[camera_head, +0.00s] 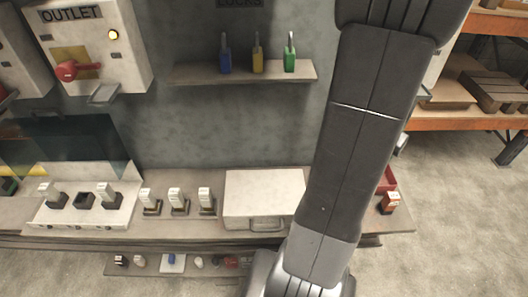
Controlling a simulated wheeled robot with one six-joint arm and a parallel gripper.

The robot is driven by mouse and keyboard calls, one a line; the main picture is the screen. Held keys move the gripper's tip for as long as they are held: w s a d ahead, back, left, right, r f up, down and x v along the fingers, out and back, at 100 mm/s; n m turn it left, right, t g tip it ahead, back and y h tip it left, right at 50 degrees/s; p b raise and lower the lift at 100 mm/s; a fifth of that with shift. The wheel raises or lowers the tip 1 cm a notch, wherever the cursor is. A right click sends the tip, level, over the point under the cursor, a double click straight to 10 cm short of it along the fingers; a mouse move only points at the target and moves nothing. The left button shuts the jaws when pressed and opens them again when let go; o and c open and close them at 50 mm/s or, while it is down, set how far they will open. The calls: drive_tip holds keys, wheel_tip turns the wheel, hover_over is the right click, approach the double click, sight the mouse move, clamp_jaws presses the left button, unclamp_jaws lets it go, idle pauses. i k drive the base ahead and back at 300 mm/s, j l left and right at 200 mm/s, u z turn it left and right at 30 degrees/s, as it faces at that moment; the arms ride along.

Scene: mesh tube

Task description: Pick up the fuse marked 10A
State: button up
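Three white upright pieces that look like fuses stand in a row on small dark holders on the bench: a left one (150,197), a middle one (176,196) and a right one (206,196). Two similar white pieces, a left one (47,189) and a right one (102,189), stand in a white panel at the left, with an empty dark socket (84,200) between them. Any markings are too small to read, so I cannot tell which is 10A. My arm crosses the right of the view down to the bottom edge; my gripper is not in view.
A white case (262,190) with a handle stands right of the row. A raised dark transparent cover (75,135) is behind the panel. An outlet box (95,45) and a lock shelf (195,75) are above. A lower shelf (150,270) holds small items. A red object (389,202) sits right.

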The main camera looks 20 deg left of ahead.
sight(146, 196)
drive_tip(key=k, duration=0.35)
drive_tip(key=k+u, duration=0.15)
drive_tip(key=u, duration=0.9)
drive_tip(key=j+u, duration=0.4)
drive_tip(key=i+j+u, duration=0.2)
drive_tip(key=j+u, duration=0.15)
